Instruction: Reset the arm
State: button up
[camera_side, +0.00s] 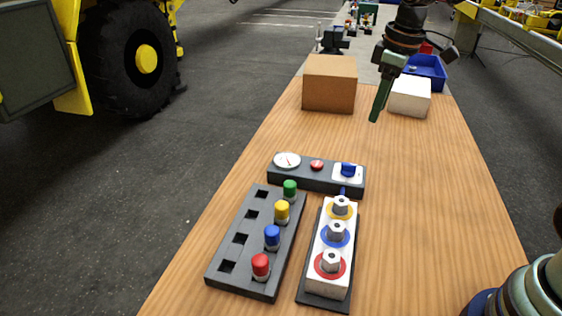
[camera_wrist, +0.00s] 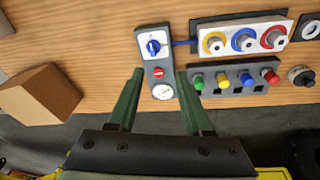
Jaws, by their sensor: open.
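My gripper (camera_side: 377,112) hangs above the table, in front of the white box and right of the brown box in the side view. In the wrist view my gripper (camera_wrist: 156,76) shows two green fingers spread apart with nothing held between them. The dark panel (camera_side: 277,176) with a gauge, a red button and a blue knob lies at mid-table. A black rack (camera_side: 233,252) holds green, yellow, blue and red plugs in a row. A white block (camera_side: 321,246) with yellow, blue and red ringed fittings lies beside it.
A brown box (camera_side: 329,83), a white box (camera_side: 410,97) and a blue bin (camera_side: 427,68) stand at the back of the wooden table (camera_side: 420,190). The table's right side is clear. A large yellow vehicle (camera_side: 146,58) stands left, off the table.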

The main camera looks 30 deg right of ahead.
jog(key=s+m+t, duration=0.3)
jog(key=s+m, duration=0.3)
jog(key=s, duration=0.6)
jog(key=shift+s+a+r+t, duration=0.3)
jog(key=shift+s+a+r, duration=0.05)
jog(key=shift+a, duration=0.05)
